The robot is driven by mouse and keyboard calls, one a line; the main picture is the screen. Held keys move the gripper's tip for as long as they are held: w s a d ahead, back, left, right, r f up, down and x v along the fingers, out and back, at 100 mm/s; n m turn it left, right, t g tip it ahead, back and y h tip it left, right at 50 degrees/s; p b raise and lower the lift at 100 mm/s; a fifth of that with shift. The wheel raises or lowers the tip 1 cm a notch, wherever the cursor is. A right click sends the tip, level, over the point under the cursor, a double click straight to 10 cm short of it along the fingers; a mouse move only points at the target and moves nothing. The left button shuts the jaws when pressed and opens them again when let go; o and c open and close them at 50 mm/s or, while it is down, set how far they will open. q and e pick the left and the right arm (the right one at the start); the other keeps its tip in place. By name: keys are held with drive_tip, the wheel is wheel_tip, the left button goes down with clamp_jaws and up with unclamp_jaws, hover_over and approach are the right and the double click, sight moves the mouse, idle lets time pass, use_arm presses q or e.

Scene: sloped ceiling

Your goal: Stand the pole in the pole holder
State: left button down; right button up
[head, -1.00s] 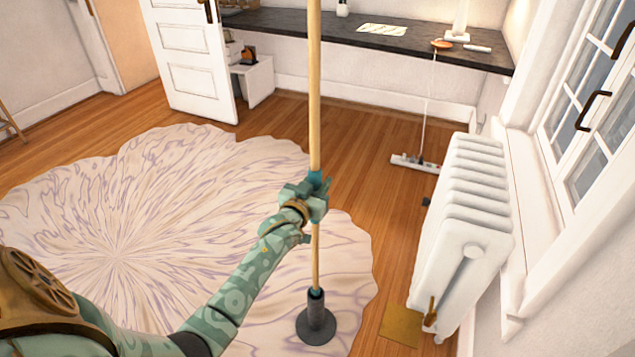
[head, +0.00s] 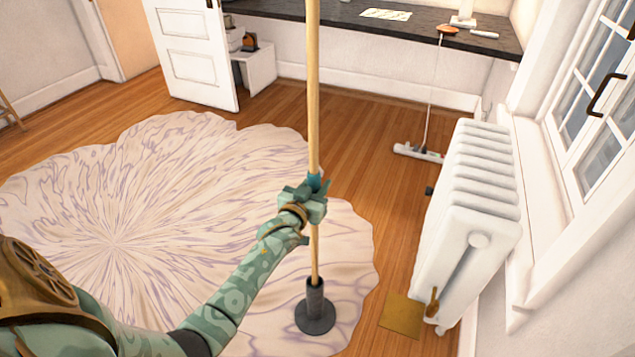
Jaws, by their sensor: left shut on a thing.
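The pole (head: 313,110) is a long, light wooden rod, close to upright. Its top runs out of the upper edge of the head view. My left gripper (head: 314,190) is shut around the pole below its middle as seen. The pole holder (head: 315,315) is a dark grey round base with a short tube, standing on the rug. The pole's lower end meets the top of the tube and appears to be inside it; how deep it sits is hidden. My right gripper is not in view.
A pale patterned rug (head: 110,230) covers the wooden floor at left. A white radiator (head: 470,220) stands at right below the window, with a brass plate (head: 401,315) near its foot. A power strip (head: 418,153) lies farther back, below a dark desk (head: 350,27).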

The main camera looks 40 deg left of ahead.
use_arm(q)
drive_tip(key=shift+r, duration=0.15)
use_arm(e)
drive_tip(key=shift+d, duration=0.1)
